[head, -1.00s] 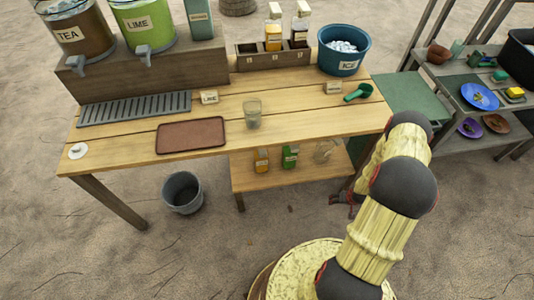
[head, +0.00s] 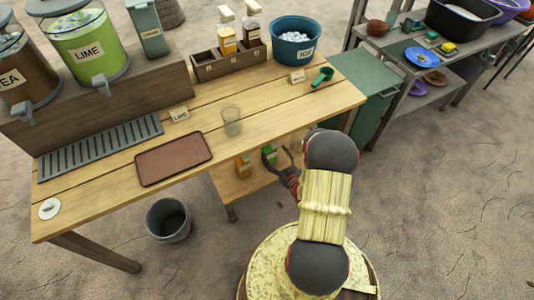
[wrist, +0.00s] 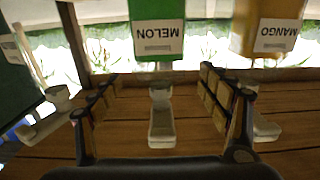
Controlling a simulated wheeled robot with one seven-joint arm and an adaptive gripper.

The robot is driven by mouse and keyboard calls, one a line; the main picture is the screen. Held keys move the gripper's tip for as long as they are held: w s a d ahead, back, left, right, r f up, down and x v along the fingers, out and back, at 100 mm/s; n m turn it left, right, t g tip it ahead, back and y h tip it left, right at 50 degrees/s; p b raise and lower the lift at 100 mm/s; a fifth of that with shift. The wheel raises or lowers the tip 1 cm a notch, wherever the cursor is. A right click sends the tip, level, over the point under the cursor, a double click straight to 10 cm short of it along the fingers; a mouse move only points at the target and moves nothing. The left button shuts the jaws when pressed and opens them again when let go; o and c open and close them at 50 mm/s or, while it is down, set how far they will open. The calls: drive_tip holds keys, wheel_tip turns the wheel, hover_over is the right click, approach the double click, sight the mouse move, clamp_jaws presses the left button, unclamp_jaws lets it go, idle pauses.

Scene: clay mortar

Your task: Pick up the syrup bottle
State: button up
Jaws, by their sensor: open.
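The green syrup bottle (head: 269,154), labelled MELON in the wrist view (wrist: 157,15), stands on the low shelf under the table. An orange bottle (head: 243,168), labelled MANGO in the wrist view (wrist: 268,35), stands beside it. Labels appear upside down in the wrist view, with the white pump tops pointing down. My gripper (head: 286,176) is at the shelf's right end, near the green bottle. In the wrist view my gripper (wrist: 158,82) is open, with the melon bottle's pump seen between its fingers; I see no contact. My arm hides part of the shelf.
The tabletop holds a brown tray (head: 174,158), a glass (head: 231,121), a green scoop (head: 322,77), an ice bucket (head: 296,42) and a bottle crate (head: 228,61). A grey bin (head: 168,220) stands on the ground. The wooden tabletop lies close over the shelf.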

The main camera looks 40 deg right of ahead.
sight(269, 147)
drive_tip(key=b+x, duration=0.1)
drive_tip(key=x, duration=0.2)
drive_tip(key=f+b+x, duration=0.1)
drive_tip(key=x, duration=0.1)
drive_tip(key=shift+w+d+b, duration=0.1)
drive_tip(key=shift+w+b, duration=0.25)
drive_tip(key=shift+b, duration=0.05)
drive_tip(key=shift+w+d, duration=0.1)
drive_tip(key=shift+w, duration=0.15)
drive_tip(key=shift+c, duration=1)
clamp_jaws()
drive_tip(key=shift+r, duration=0.15)
